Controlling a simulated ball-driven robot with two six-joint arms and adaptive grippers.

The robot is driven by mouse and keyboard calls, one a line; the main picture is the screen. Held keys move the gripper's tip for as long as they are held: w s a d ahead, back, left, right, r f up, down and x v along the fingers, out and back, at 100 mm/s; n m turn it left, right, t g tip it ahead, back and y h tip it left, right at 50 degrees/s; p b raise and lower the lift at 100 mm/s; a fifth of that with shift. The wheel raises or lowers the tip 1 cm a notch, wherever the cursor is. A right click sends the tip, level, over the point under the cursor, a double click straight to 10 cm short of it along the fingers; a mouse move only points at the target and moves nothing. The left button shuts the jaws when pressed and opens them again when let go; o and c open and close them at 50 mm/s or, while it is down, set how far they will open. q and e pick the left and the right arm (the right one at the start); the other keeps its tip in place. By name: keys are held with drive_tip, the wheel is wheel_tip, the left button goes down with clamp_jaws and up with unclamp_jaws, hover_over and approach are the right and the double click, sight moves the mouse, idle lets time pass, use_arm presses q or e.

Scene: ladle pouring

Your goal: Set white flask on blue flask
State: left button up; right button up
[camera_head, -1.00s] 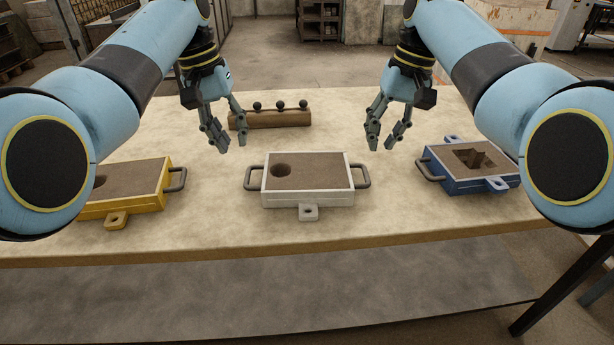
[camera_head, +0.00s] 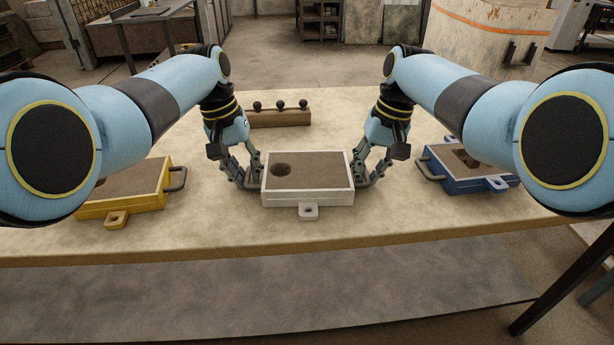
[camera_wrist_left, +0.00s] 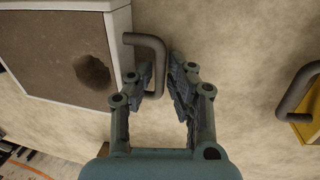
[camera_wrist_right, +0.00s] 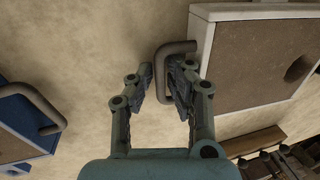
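The white flask (camera_head: 308,183) is a shallow white frame filled with brown sand, with a round hole at its left. It sits on the table between my grippers. The blue flask (camera_head: 466,180) lies to the right, with a hollow in its sand, partly hidden by my right arm. My left gripper (camera_head: 248,180) is open, its fingers on either side of the white flask's left handle (camera_wrist_left: 157,62). My right gripper (camera_head: 368,178) is open at the white flask's right handle (camera_wrist_right: 161,70), which lies between its fingertips. Neither gripper is visibly closed on its handle.
A yellow flask (camera_head: 124,195) with sand stands at the left, partly behind my left arm. A brown block with several black knobs (camera_head: 280,116) lies at the back of the table (camera_head: 330,106). The table's front strip is bare.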

use_arm(q)
clamp_jaws()
use_arm(e)
clamp_jaws()
use_arm(q)
drive_tip(key=shift+w+r, duration=0.1)
drive_tip(key=shift+r, duration=0.1)
use_arm(e)
drive_tip(key=shift+w+r, duration=0.1)
drive_tip(key=shift+r, duration=0.1)
